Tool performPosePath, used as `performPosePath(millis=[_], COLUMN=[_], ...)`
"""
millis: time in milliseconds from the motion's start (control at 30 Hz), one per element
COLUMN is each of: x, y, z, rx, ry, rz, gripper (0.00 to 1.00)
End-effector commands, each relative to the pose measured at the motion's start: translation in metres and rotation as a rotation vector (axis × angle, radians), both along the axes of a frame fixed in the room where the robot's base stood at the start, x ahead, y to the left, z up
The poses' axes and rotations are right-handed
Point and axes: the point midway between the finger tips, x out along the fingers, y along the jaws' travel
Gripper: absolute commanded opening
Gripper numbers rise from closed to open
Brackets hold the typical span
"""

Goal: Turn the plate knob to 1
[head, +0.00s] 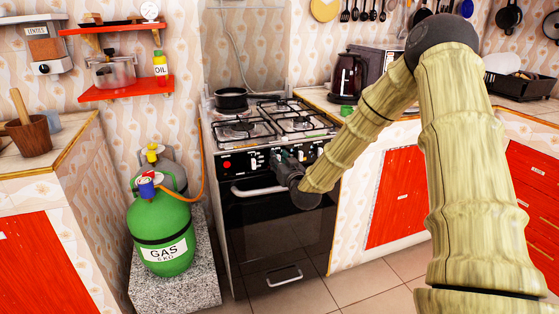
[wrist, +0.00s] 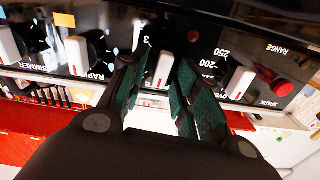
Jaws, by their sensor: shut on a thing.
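The stove's control panel (head: 240,163) has a row of knobs on its front. In the wrist view, a white knob (wrist: 164,68) with a red mark stands between the two green-padded fingers of my gripper (wrist: 160,85). The fingers are shut on this knob, one on each side. A "3" shows beside it; the rest of its scale and its name are hidden, so I cannot read its setting. In the head view my gripper (head: 280,160) is at the middle of the panel and covers the held knob.
Neighbouring knobs are marked RAPID (wrist: 77,56) and OVEN (wrist: 240,83), with a red SPARK button (wrist: 283,88) farther right. The oven handle (head: 258,190) lies below my gripper. A black pan (head: 231,98) sits on the stove; a green gas bottle (head: 160,230) stands left.

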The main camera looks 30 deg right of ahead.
Motion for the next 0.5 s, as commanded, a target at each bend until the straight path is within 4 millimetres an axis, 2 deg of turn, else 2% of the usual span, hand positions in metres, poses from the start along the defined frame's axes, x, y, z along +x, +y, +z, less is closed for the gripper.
performPosePath(millis=[500], x=[-0.0016], y=[-0.0045], z=[-0.0022], rx=[0.408], ry=[-0.097], rz=[-0.002], gripper=[0.07])
